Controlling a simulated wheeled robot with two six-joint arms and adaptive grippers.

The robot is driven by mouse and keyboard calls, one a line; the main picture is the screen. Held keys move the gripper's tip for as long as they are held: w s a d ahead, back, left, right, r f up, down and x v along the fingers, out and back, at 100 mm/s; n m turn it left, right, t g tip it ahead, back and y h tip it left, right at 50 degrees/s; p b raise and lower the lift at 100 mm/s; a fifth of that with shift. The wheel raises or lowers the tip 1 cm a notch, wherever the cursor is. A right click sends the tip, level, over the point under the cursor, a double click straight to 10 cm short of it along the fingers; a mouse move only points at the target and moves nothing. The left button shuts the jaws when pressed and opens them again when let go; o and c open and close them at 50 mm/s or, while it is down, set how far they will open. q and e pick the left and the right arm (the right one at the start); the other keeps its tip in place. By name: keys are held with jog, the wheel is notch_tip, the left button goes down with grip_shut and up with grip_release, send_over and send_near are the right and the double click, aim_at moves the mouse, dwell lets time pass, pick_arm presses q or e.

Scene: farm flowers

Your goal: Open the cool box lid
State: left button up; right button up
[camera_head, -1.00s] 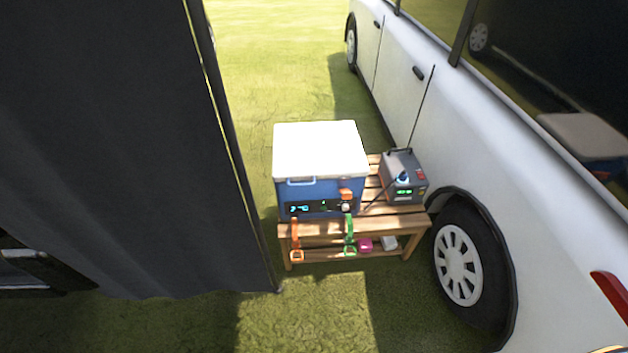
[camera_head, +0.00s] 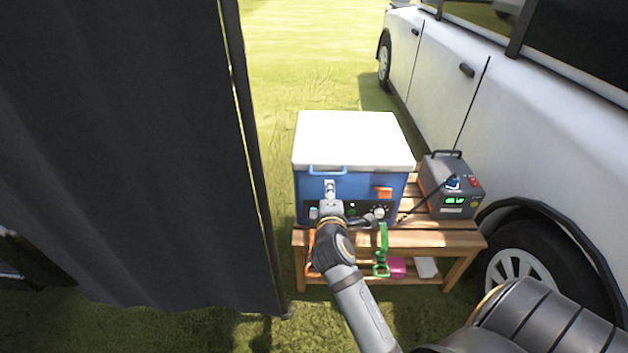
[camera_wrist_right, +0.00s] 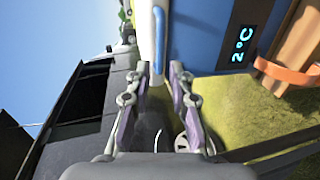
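The cool box (camera_head: 350,188) is blue with a white lid (camera_head: 355,138), which lies shut on top. A light blue handle (camera_head: 326,171) sits at the front left, just under the lid's edge. My right gripper (camera_head: 330,184) is in front of the box, just below the handle. In the right wrist view its two fingers (camera_wrist_right: 160,72) are apart and nothing is held. The handle (camera_wrist_right: 159,42) lies ahead, in line with the gap; I cannot tell whether they touch. An orange latch (camera_head: 383,192) is on the box front. My left gripper is out of view.
The box stands on a slatted wooden bench (camera_head: 432,241). A grey power unit (camera_head: 452,188) with a cable stands to its right. Orange and green straps (camera_head: 382,255) hang in front. A dark curtain (camera_head: 130,150) is at left, a white van (camera_head: 530,120) at right.

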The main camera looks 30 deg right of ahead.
aim_at(329, 175)
jog(key=b+x, duration=0.2)
jog(key=x, duration=0.8)
jog(key=shift+w+d, duration=0.1)
jog(key=shift+w, duration=0.05)
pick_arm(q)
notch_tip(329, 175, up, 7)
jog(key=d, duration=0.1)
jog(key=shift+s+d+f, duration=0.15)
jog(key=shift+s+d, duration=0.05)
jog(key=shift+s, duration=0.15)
pick_arm(e)
grip_shut()
jog(key=shift+f, duration=0.1)
